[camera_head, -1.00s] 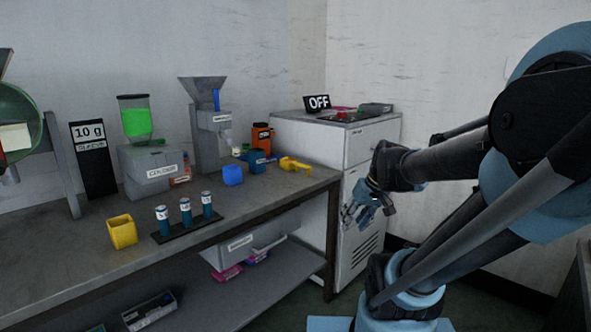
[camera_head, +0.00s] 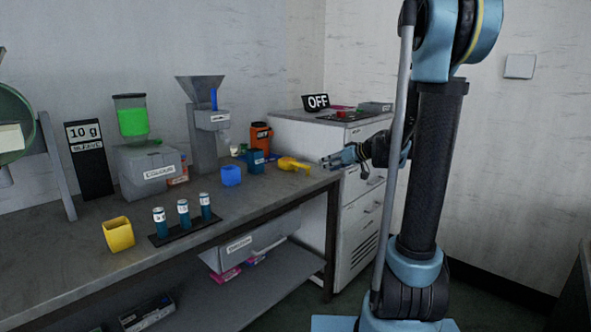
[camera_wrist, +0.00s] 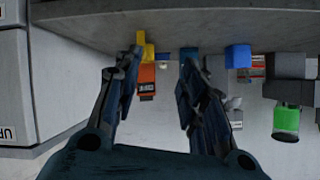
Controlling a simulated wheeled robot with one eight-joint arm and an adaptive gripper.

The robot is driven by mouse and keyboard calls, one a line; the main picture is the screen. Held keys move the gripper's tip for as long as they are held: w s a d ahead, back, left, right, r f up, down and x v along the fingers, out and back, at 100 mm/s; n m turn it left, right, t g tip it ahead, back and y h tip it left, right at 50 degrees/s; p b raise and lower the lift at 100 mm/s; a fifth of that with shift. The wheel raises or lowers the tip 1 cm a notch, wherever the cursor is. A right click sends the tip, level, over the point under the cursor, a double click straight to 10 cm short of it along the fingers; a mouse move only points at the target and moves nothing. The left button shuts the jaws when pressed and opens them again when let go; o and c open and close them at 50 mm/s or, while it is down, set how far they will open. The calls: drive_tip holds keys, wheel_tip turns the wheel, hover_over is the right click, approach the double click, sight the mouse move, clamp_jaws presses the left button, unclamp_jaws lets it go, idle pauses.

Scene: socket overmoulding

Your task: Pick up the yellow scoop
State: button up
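The yellow scoop (camera_head: 293,163) lies on the bench top near its right end, beside a dark blue container. In the wrist view the scoop (camera_wrist: 148,50) shows upside down, just ahead of my left finger and in front of the orange object. My gripper (camera_head: 326,161) is at bench height, just right of the scoop and apart from it. In the wrist view my gripper (camera_wrist: 159,75) has its fingers spread apart with nothing held between them.
A dark blue container (camera_head: 256,162), a blue cup (camera_head: 231,176) and an orange canister (camera_head: 261,137) stand close left of the scoop. A white cabinet (camera_head: 345,225) stands right of the bench (camera_head: 215,215). A yellow cup (camera_head: 118,235) and a rack of vials (camera_head: 183,214) are farther left.

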drive_tip(key=w+t, duration=0.1)
drive_tip(key=w, duration=0.4)
approach(301, 165)
drive_tip(key=shift+y, duration=0.4)
drive_tip(key=w+a+f, duration=0.1)
drive_tip(key=w+f, duration=0.1)
drive_tip(key=w+a, duration=0.1)
drive_tip(key=w, duration=0.1)
drive_tip(key=shift+a+f, duration=0.35)
drive_tip(key=shift+f, duration=0.05)
drive_tip(key=shift+x, duration=2.8)
drive_tip(key=shift+s+a+r, duration=0.1)
clamp_jaws()
